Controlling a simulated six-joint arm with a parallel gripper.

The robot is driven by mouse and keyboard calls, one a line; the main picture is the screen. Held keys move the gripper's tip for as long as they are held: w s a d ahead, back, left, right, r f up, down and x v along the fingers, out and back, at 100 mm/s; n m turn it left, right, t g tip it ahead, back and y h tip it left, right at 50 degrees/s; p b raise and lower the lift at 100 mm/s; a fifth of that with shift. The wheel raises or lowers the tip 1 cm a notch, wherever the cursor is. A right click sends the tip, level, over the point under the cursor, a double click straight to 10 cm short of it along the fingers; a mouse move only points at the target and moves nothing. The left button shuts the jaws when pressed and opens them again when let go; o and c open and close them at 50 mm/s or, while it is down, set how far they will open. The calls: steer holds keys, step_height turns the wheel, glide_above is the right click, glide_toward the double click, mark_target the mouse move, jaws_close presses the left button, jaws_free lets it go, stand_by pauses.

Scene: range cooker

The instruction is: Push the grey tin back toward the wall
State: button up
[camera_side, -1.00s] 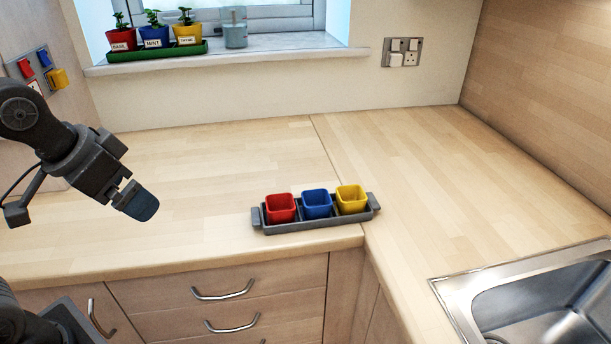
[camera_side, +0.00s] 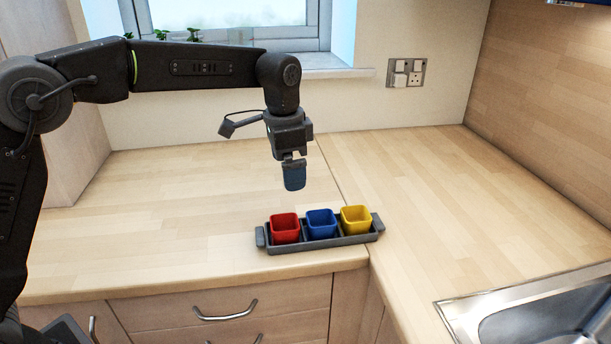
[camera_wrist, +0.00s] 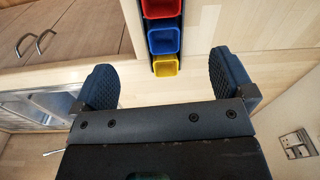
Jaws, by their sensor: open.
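The grey tin is a long tray with end handles (camera_side: 325,244), near the front edge of the counter. It holds a red pot (camera_side: 285,228), a blue pot (camera_side: 321,223) and a yellow pot (camera_side: 356,219) in a row. My gripper (camera_side: 294,178) points down, in the air above the counter, higher in the picture than the tin and apart from it. In the wrist view, my gripper (camera_wrist: 168,80) is open and empty, with its fingers wide apart. The tin (camera_wrist: 164,23) runs up from between them there, its top end cut off.
The counter (camera_side: 180,210) behind and left of the tin is clear back to the wall. A sink (camera_side: 550,320) is at the lower right. Wall sockets (camera_side: 406,72) are on the back wall. Plants on the window sill are mostly hidden by my arm.

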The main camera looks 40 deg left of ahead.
mark_target(305, 228)
steer(key=shift+m+g, duration=0.4)
steer(key=shift+m, duration=0.2)
steer(key=w+f, duration=0.1)
steer(key=w+d+f, duration=0.2)
steer(key=shift+w+f, duration=0.1)
steer(key=shift+f, duration=0.3)
steer(key=shift+f, duration=0.1)
step_height(305, 228, down, 14)
steer(key=shift+a+r, duration=0.1)
steer(key=shift+r, duration=0.1)
steer(key=shift+c, duration=0.3)
steer(key=c, duration=0.7)
steer(key=shift+w+a, duration=2.1)
steer(key=o, duration=0.8)
steer(key=shift+c, duration=0.2)
